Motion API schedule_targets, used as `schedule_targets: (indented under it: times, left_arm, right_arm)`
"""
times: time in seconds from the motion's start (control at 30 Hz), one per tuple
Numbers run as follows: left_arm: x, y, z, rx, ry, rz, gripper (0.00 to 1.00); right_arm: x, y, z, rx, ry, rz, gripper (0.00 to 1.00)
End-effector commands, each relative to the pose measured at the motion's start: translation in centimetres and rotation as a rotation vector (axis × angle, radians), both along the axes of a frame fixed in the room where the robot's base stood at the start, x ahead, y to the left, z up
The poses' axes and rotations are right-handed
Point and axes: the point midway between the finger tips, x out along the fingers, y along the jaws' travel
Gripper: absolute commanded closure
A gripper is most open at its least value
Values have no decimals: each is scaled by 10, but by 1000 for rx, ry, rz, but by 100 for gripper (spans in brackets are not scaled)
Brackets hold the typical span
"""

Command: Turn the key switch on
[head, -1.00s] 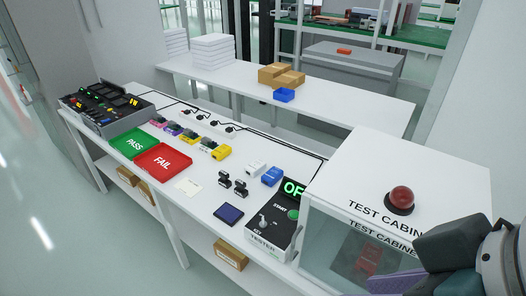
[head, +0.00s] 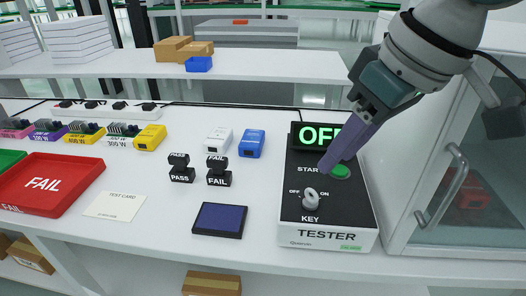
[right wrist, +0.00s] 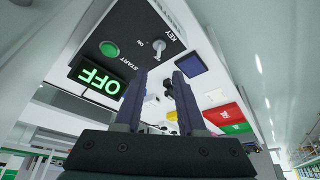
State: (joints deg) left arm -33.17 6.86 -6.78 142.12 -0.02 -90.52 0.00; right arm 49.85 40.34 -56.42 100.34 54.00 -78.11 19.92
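The tester (head: 325,236) is a black-topped box with a white front on the white table. Its grey key switch (head: 310,199) sits between the OFF and ON marks, above the word KEY; its exact angle is hard to tell. The green display (head: 318,136) reads OFF, partly hidden by my right arm. My right gripper (head: 328,168) is over the tester, its purple finger pointing down toward the key, beside the green START button (head: 340,172). In the right wrist view the two fingers (right wrist: 160,78) are apart with nothing between them, and the key (right wrist: 159,46) shows beyond them. My left gripper is out of view.
The glass-fronted test cabinet (head: 440,244) stands close on the right with a door handle (head: 447,185). Left of the tester lie a dark blue pad (head: 220,219), two black stamps (head: 217,171) and blue (head: 251,143) and white (head: 218,138) blocks. The red FAIL tray (head: 60,183) is farther left.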

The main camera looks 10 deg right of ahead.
Motion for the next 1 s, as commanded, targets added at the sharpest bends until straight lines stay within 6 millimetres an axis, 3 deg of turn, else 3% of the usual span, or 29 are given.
schedule_targets:
  times: [0.5,0.7,0.97,1.0]
  left_arm:
    - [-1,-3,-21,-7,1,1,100]
    - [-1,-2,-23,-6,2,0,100]
    - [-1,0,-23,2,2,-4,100]
    - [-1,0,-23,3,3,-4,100]
  right_arm:
    - [27,15,-78,-2,2,-1,61]
    - [32,18,-89,-2,0,1,61]
    - [33,18,-89,-1,-1,1,61]
    - [33,18,-89,-1,-1,1,65]
